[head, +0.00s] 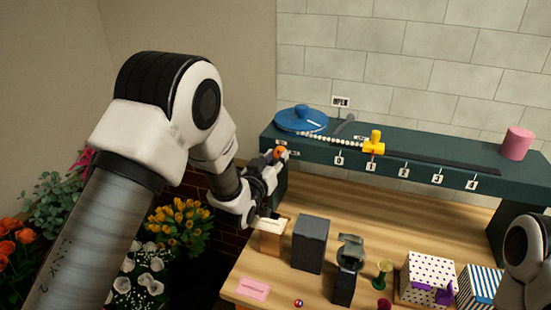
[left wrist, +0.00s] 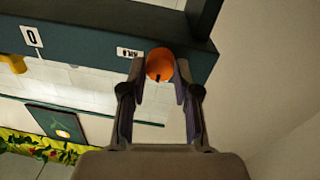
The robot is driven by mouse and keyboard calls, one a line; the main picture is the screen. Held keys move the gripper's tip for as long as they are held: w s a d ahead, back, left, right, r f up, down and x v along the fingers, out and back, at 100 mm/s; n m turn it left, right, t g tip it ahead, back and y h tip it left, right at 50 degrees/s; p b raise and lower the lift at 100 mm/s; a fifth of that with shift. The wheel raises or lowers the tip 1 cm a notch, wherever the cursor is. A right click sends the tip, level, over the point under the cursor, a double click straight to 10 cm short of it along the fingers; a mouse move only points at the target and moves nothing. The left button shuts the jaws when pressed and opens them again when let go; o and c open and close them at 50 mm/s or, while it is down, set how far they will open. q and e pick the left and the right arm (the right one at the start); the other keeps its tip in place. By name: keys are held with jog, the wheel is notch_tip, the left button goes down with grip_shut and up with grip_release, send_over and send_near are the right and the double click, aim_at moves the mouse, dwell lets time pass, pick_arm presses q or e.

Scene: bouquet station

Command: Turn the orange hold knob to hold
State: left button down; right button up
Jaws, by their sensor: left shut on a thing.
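The orange hold knob (head: 280,152) sits on the front face of the dark green shelf (head: 430,160), near its left end. In the left wrist view the knob (left wrist: 160,65) is round, with a dark mark at its lower edge. It lies between the two fingertips of my left gripper (left wrist: 160,72). My left gripper (head: 271,159) is shut on the knob. A small white label (left wrist: 130,53) is beside the knob; its lettering is hard to read. My right gripper is out of view; only part of that arm shows at the right edge.
A yellow slider (head: 374,142) stands by the label 1 on the shelf. A blue lidded dish (head: 301,118) and a pink cylinder (head: 517,143) are on top. Below, a dark box (head: 310,244) and a dotted box (head: 428,277) stand on the wooden table. Flowers fill the left.

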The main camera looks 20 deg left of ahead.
pick_arm(q)
jog(key=m+b, duration=0.3)
jog(key=shift+f+m+b, duration=0.2)
jog(key=shift+m+b, duration=0.1)
jog(key=m+b, duration=0.3)
jog(key=m, duration=0.1)
jog(key=shift+b, duration=0.35)
jog(key=shift+d+r+m+g+y+b, duration=0.1)
jog(key=shift+m+y+b, duration=0.1)
jog(key=shift+m+b, duration=1.15)
jog(key=shift+a+r+m+g+y+b, duration=0.15)
jog(key=shift+m+b, duration=0.6)
jog(key=shift+m, duration=1.1)
jog(key=shift+d+r+m+g+y+b, duration=0.15)
jog(key=shift+m+y+b, duration=0.1)
jog(key=shift+m+b, duration=1.1)
jog(key=shift+m+p, duration=0.3)
jog(key=shift+m, duration=0.05)
jog(key=c, duration=0.8)
grip_release()
jog(key=shift+f, duration=0.15)
jog(key=shift+c, duration=0.2)
